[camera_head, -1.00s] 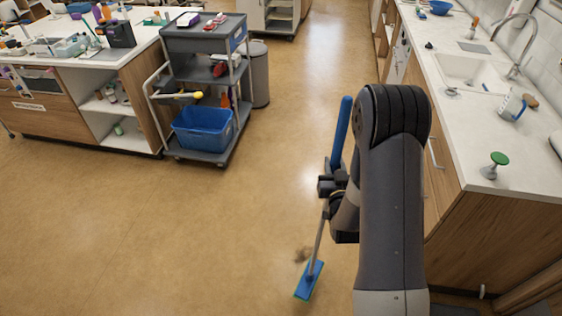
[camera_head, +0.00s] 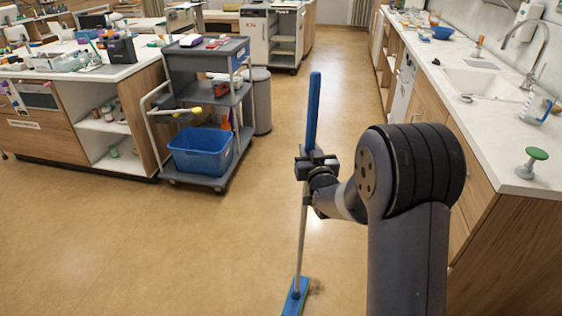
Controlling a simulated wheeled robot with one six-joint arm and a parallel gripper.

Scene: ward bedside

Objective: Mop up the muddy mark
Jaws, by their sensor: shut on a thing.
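My gripper (camera_head: 314,166) is shut on the handle of a mop (camera_head: 313,112), which has a blue upper grip and a thin grey pole. The mop stands nearly upright, leaning slightly. Its flat blue head (camera_head: 295,296) is on the floor at the bottom edge of the view, partly cut off. The muddy mark (camera_head: 316,287) is a small brown smudge on the floor, just right of the mop head. The head may cover part of it; I cannot tell.
A grey trolley (camera_head: 207,93) with a blue bin (camera_head: 200,152) stands at the left, beside a grey waste bin (camera_head: 261,100). A white counter with a sink (camera_head: 487,84) runs along the right. The tan floor between is open.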

